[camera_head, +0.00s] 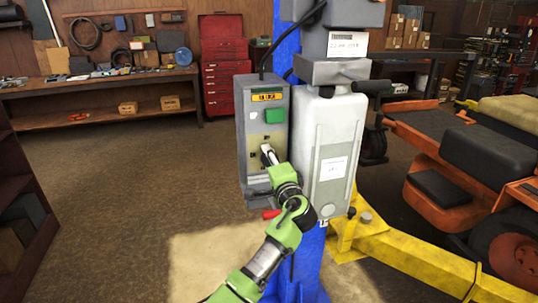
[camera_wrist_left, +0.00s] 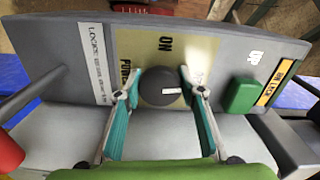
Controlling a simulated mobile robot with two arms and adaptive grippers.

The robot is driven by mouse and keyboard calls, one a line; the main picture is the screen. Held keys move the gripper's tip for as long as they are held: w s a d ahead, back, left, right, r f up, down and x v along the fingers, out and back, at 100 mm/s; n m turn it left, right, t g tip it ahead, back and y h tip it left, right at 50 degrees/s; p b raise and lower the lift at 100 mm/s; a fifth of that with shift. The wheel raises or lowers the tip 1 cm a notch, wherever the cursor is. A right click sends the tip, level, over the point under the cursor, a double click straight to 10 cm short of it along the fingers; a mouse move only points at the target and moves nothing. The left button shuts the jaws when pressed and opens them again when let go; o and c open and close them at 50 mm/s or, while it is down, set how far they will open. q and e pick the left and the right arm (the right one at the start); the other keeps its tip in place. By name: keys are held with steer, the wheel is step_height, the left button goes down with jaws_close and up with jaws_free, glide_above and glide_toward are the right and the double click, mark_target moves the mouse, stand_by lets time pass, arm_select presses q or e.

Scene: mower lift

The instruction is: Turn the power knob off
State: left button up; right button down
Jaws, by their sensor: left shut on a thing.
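The grey control box (camera_head: 245,110) is mounted on the blue lift post, with a green button (camera_head: 274,115) above a beige knob plate. The dark round power knob (camera_wrist_left: 161,88) is in the middle of that plate in the left wrist view, with a small white mark on its face. "ON" and "POWER" are printed beside it; another label is partly hidden by a finger. My left gripper (camera_wrist_left: 160,82) is shut on the knob, one finger on each side. In the head view my left gripper (camera_head: 267,153) reaches the lower part of the box and hides the knob.
The green button (camera_wrist_left: 242,95) lies right of the knob in the wrist view. A light grey housing (camera_head: 323,150) stands right beside the box. A yellow lift leg (camera_head: 380,243) and an orange mower (camera_head: 455,195) are at the right. The floor at left is clear.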

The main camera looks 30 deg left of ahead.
arm_select(q)
steer(key=shift+m+p, duration=0.45)
steer(key=shift+m, duration=0.35)
steer(key=o, duration=1.1)
steer(key=shift+d, duration=0.1)
steer(key=v, duration=1.2)
steer(key=shift+f, duration=0.1)
